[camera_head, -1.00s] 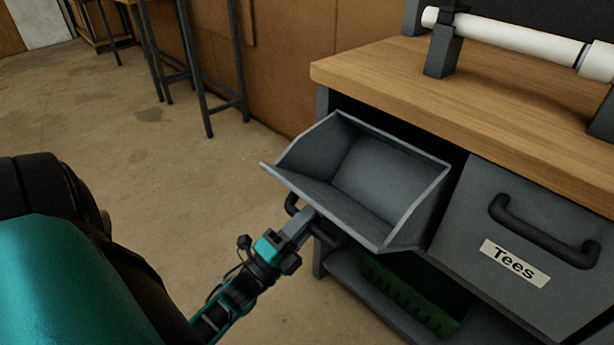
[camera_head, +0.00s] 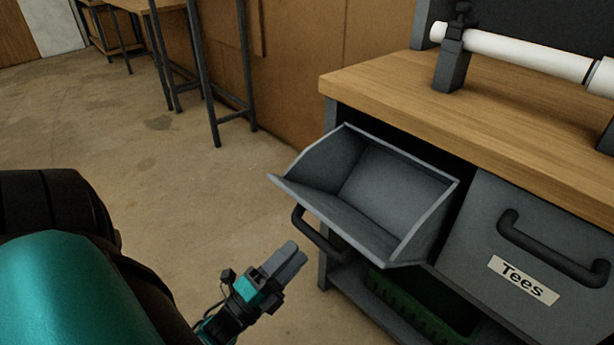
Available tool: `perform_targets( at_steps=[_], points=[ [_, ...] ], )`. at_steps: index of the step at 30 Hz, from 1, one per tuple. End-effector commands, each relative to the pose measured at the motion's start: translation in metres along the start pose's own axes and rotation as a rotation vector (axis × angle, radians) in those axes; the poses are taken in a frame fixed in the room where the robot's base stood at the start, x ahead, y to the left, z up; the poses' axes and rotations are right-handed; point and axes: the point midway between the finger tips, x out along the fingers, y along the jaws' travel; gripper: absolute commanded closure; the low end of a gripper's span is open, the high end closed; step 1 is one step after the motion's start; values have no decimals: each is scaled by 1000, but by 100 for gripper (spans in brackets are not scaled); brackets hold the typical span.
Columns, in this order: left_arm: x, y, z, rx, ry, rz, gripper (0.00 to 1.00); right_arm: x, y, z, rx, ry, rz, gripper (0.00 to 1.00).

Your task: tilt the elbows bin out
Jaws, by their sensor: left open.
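A grey bin (camera_head: 385,192) hangs tilted out from the left bay under the wooden bench top. Its open top faces up and it looks empty. Its front faces down and away, so no label on it shows. Its dark bar handle (camera_head: 318,235) sticks out below the front edge. My left gripper (camera_head: 291,257) is below and left of the bin, just apart from the handle. It is open with nothing seen between its fingers, which look close together from this angle. My right gripper is not in view.
A shut bin labelled Tees (camera_head: 522,279) with a dark handle (camera_head: 550,248) is on the right. The bench top (camera_head: 440,105) carries a white pipe (camera_head: 520,52) on dark stands. A green crate (camera_head: 415,310) sits below.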

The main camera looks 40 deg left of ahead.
Motion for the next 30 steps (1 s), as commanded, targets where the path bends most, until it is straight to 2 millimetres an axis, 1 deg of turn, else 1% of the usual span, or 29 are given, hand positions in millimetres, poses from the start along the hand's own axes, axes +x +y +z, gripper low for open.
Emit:
perform_targets(
  at_steps=[1,3,6,10,15,30],
  points=[
    [-13,1,0,-1,-2,5,53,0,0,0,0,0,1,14],
    [-28,1,0,-1,-1,4,53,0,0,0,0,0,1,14],
    [-44,1,0,0,-2,4,53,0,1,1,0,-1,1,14],
    [-59,0,0,1,0,1,53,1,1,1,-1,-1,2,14],
    [-66,0,0,1,0,0,53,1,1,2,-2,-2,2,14],
    [-65,0,0,1,0,0,53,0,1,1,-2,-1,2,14]
  ],
)
